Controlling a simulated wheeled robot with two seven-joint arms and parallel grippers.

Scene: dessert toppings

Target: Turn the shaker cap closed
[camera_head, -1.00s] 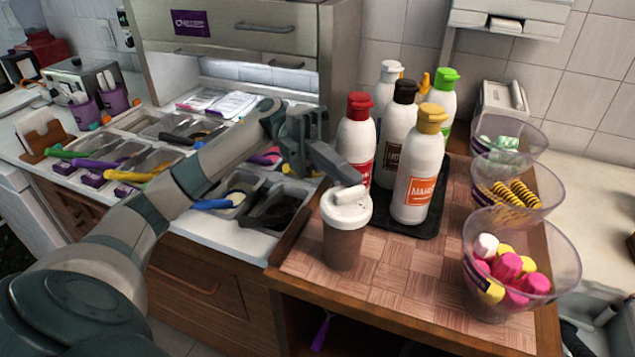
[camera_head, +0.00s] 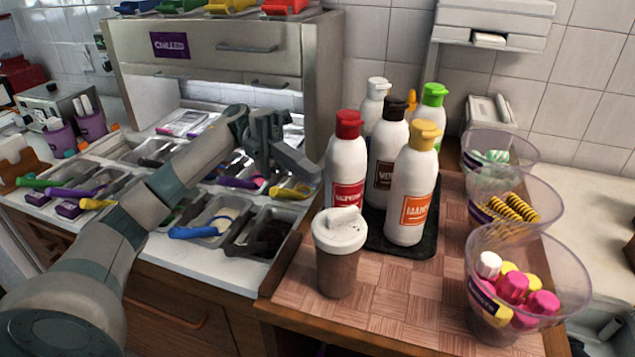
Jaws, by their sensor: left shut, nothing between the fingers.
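The shaker (camera_head: 338,268) stands upright near the front left of the wooden checkered counter. It has a brown see-through body and a white cap (camera_head: 341,228) with a raised flap on top. I cannot tell for sure whether the flap lies fully flat. My left gripper (camera_head: 312,172) is shut and empty. It is above and behind the shaker, to the left of the red-capped bottle, and apart from the cap. My right gripper is not in view.
Several sauce bottles (camera_head: 411,195) stand on a black tray (camera_head: 405,246) behind and right of the shaker. Glass bowls (camera_head: 560,262) line the right edge. Topping bins (camera_head: 262,238) with scoops lie left. The counter in front of the bottles is clear.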

